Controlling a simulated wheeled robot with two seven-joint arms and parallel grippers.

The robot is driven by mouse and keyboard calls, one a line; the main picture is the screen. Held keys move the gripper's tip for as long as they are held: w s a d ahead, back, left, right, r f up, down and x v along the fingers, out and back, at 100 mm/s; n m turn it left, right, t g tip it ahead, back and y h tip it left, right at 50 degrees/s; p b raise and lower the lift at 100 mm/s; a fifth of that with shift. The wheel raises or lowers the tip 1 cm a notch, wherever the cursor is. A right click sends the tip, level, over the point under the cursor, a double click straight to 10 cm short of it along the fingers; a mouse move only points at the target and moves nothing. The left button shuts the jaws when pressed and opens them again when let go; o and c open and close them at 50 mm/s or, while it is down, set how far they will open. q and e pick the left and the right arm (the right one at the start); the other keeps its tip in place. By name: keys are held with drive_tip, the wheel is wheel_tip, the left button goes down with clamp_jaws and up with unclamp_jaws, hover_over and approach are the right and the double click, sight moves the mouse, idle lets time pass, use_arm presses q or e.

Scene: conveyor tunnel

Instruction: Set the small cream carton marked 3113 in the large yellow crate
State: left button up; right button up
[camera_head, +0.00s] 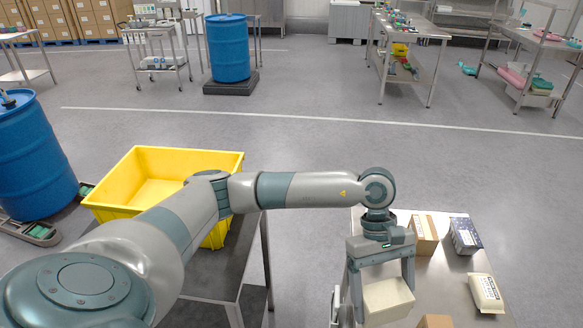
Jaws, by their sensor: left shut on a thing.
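The small cream carton (390,304) is between the fingers of my left gripper (381,290), which points down over the metal table at the lower right. The gripper is shut on the carton. No marking can be read on it, and I cannot tell whether its underside touches the table. The large yellow crate (125,180) stands on a dark-topped table to the left, well away from the carton. My left arm passes in front of the crate's near side and hides part of it. The visible inside of the crate looks empty. My right gripper is not in view.
On the metal table (447,275) are a brown box (423,234), a dark patterned box (465,236), a white packet (486,293) and another brown box (436,322) at the bottom edge. A blue drum (32,155) stands left of the crate. Floor separates the two tables.

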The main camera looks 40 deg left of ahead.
use_arm(q)
drive_tip(key=s+a+r+m+g+y+b, duration=0.1)
drive_tip(key=a+r+m+y, duration=0.3)
drive_tip(key=a+m, duration=0.4)
drive_tip(key=shift+s+a+r+m+g+y, duration=0.25)
drive_tip(key=shift+m+g+y, duration=0.4)
drive_tip(key=shift+m, duration=0.85)
drive_tip(key=shift+a+f, duration=0.15)
drive_tip(key=shift+a, duration=0.05)
